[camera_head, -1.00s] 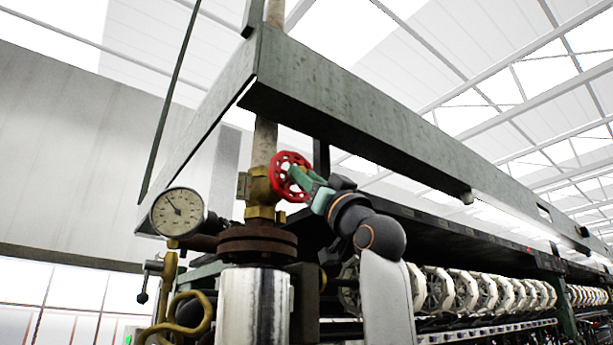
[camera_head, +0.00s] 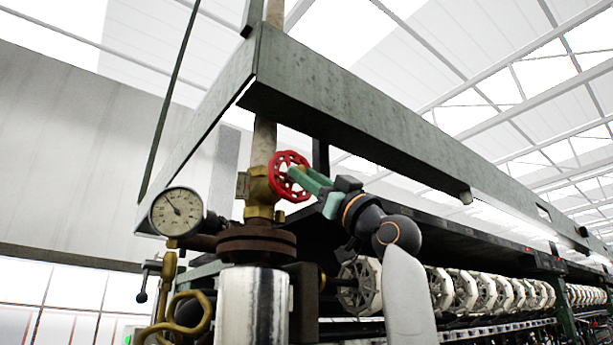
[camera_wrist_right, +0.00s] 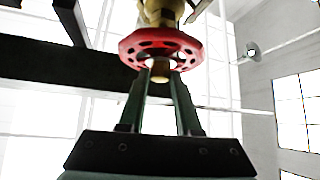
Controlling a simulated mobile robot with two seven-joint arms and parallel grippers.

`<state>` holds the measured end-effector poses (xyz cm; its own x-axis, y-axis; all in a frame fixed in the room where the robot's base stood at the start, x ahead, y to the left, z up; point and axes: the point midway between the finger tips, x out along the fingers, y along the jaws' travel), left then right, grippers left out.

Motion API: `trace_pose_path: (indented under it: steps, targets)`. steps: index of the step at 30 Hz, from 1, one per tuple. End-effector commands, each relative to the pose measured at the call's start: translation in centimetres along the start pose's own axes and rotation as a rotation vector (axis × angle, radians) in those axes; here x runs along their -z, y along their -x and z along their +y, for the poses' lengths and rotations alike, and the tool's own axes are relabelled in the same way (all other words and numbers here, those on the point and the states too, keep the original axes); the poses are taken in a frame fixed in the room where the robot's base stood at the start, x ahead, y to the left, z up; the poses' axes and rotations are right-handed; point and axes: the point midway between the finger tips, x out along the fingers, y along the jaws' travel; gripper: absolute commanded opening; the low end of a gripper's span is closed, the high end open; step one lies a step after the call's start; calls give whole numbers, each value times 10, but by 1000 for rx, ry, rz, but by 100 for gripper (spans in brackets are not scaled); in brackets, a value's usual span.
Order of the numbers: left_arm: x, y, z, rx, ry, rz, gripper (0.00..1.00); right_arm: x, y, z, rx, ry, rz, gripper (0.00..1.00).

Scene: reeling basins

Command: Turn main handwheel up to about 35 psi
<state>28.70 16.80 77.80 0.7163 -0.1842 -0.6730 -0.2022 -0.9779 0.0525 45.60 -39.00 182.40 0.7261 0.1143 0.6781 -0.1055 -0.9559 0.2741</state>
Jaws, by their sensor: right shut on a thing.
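The red main handwheel (camera_head: 290,159) sits on a brass valve (camera_head: 258,190) on a vertical pipe. It also shows in the right wrist view (camera_wrist_right: 133,48), with a brass hub in its middle. My right gripper (camera_head: 294,174) reaches it from the right with its green fingers. In the right wrist view, the fingertips (camera_wrist_right: 163,73) lie on either side of the hub, and the gripper is shut on the handwheel. The round pressure gauge (camera_head: 177,212) is left of the valve; its needle points to the upper left, and its numbers are too small to read. My left gripper is not in view.
A green-grey beam (camera_head: 340,95) runs above the wheel to the right. A rusty flange (camera_head: 256,244) and a metal cylinder (camera_head: 252,310) are below the valve. A row of white reels (camera_head: 465,292) stands behind my right arm. Curved brass pipes (camera_head: 190,315) are at lower left.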

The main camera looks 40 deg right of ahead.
Motion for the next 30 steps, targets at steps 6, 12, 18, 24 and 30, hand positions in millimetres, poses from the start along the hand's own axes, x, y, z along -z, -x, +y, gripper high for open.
trace_pose_path:
  steps: [6, 12, 18, 24, 30]
  targets:
    - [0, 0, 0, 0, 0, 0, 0, 0, 0, 4, 91, 90, -3, 0]
    - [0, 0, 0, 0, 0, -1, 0, 0, 0, 5, 162, 161, -2, 0]
    - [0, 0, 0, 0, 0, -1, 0, 1, 0, 5, 190, 191, 2, 0]
    - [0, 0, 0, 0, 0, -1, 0, 1, 0, 5, 191, 192, 3, 0]
    - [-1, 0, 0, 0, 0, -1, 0, 1, 0, 4, 190, 192, 3, 47]
